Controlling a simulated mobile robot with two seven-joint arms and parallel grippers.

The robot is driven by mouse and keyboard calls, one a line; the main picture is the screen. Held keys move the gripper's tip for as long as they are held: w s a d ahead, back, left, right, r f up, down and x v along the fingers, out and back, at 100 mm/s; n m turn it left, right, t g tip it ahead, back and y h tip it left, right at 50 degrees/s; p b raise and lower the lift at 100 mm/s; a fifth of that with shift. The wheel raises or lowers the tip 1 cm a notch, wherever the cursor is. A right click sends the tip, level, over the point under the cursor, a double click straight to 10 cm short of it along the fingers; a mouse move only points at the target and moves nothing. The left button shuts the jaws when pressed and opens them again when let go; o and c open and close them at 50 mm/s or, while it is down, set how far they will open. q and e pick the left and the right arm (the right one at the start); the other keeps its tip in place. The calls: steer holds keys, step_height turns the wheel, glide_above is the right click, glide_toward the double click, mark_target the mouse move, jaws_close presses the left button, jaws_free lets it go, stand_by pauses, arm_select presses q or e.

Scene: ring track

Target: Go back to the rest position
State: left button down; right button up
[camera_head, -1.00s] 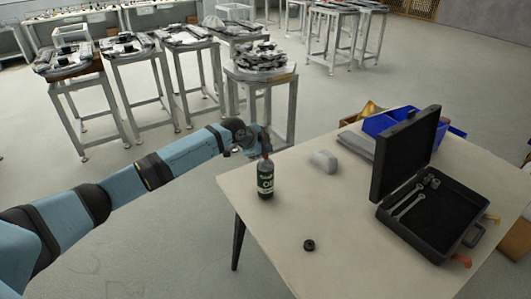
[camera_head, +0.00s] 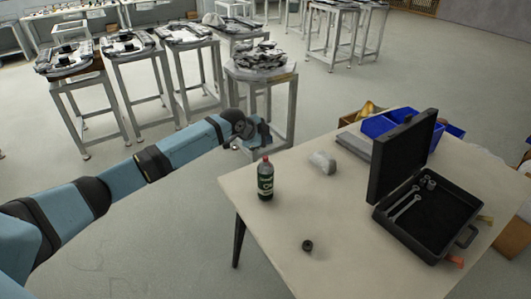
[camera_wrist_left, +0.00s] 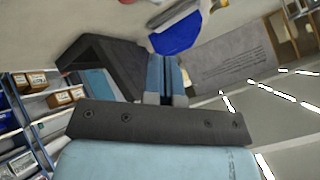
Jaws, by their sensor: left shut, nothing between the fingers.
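My left gripper (camera_head: 260,140) is above and beyond the far left corner of the table, past the bottle. It is shut and empty; its closed fingers (camera_wrist_left: 164,78) show in the left wrist view. A dark green bottle with a red cap (camera_head: 265,180) stands upright on the table, apart from the gripper. My right gripper is not in view.
The table (camera_head: 270,240) holds a small black ring (camera_head: 307,246), a pale grey object (camera_head: 322,162) and an open black case (camera_head: 425,215) with wrenches. Blue bins (camera_head: 378,126) are at the back. Several loaded stands (camera_head: 260,75) stand behind on open floor.

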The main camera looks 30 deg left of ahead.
arm_select(q)
steer(key=shift+r+p, duration=0.3)
steer(key=shift+r, duration=0.45)
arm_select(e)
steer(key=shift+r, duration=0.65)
arm_select(q)
steer(key=shift+f, duration=0.1)
steer(key=shift+d+f, duration=0.1)
steer(key=s+d+f+n+h, duration=0.1)
steer(key=s+d+f+n, duration=0.1)
steer(key=s+d+f, duration=0.6)
steer(key=s+d+f+n+h, duration=0.1)
steer(key=s+d+f+n, duration=0.1)
steer(key=s+d+f, duration=0.75)
steer(key=s+a+f+n+t+y+p, duration=0.1)
steer(key=s+n, duration=0.6)
steer(key=s, duration=1.8)
steer(key=shift+f+t+y+p, duration=0.15)
steer(key=shift+t+y+p, duration=0.3)
steer(key=shift+t+y, duration=0.35)
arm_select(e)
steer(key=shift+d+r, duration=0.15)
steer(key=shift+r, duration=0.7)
